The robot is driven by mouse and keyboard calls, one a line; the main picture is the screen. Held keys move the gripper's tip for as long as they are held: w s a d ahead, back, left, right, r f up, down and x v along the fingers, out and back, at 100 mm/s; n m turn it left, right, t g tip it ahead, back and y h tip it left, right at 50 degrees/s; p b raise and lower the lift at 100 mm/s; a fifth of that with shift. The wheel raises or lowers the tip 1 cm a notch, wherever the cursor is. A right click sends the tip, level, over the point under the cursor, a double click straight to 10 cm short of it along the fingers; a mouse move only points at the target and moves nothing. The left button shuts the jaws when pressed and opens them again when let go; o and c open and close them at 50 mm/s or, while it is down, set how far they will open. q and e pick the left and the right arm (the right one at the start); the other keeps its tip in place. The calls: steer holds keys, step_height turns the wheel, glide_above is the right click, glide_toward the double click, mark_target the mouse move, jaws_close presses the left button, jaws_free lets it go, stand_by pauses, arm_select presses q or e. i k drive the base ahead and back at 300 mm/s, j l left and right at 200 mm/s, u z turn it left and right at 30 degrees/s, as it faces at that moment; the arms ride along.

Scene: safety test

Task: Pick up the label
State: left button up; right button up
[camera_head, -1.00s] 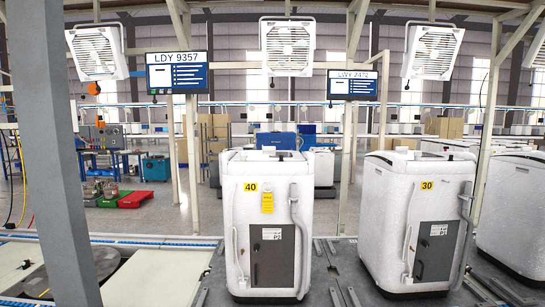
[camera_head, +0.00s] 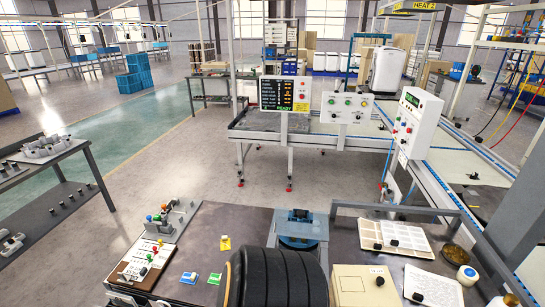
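No label can be made out for certain. On the dark workbench in front, a white sheet or tray with rows of small grey patches (camera_head: 397,236) lies at the right. A second white sheet with printed rows (camera_head: 432,286) lies nearer the front edge, with a small black item on it. I cannot tell whether either one holds the label. Neither of my grippers is in view.
Black ribbed tyres (camera_head: 276,278) stand at the front middle, beside a beige box (camera_head: 364,286). A grey shelf (camera_head: 50,172) stands left; open floor lies behind.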

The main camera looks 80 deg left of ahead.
mark_target(192, 278)
steer(key=k+j+u, duration=0.1)
steer(key=u, duration=3.4)
